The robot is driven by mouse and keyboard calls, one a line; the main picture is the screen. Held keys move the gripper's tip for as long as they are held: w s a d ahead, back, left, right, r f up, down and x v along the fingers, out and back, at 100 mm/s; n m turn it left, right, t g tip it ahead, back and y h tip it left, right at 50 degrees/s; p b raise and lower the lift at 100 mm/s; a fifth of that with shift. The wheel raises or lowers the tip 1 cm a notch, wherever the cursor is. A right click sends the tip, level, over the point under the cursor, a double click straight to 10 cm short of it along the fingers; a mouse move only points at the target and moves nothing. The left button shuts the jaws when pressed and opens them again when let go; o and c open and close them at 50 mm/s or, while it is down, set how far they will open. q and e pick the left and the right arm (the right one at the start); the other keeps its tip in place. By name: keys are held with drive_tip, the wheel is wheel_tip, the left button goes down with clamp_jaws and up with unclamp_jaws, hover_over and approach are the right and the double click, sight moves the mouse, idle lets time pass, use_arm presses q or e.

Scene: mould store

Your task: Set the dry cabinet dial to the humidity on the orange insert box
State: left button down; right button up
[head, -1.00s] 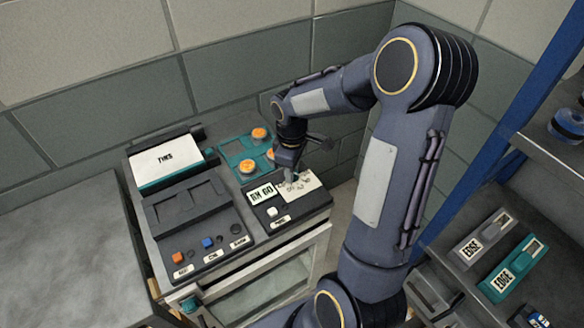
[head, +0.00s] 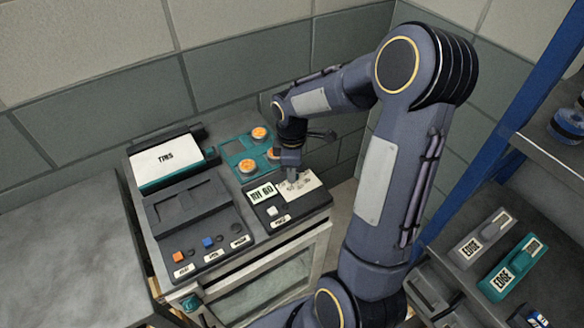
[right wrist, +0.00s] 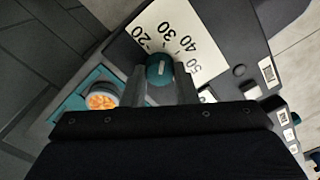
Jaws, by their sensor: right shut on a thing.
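The dial is a round teal knob (right wrist: 159,72) with a white mark, in the right wrist view. Its white scale card (right wrist: 160,35) shows 20, 30, 40 and 50; the mark lies roughly towards 30, though I cannot tell the exact setting. My right gripper (right wrist: 160,88) is shut on the knob, one finger on each side. In the head view the right gripper (head: 292,180) hides the knob on the card (head: 305,184). A label beside it (head: 261,193) seems to read RH 60. I see no orange insert box. My left gripper is out of view.
A teal tray (head: 232,158) with orange-topped round pieces lies behind the dial panel. A dark unit (head: 190,213) with coloured buttons and a box marked TINS (head: 166,158) stand left. Grey (head: 482,237) and teal (head: 512,268) EDGE boxes sit on the right shelf.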

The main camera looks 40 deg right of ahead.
drive_tip(key=o, duration=1)
wheel_tip(320, 180, up, 7)
drive_tip(key=shift+f, duration=0.1)
drive_tip(key=shift+r, duration=0.55)
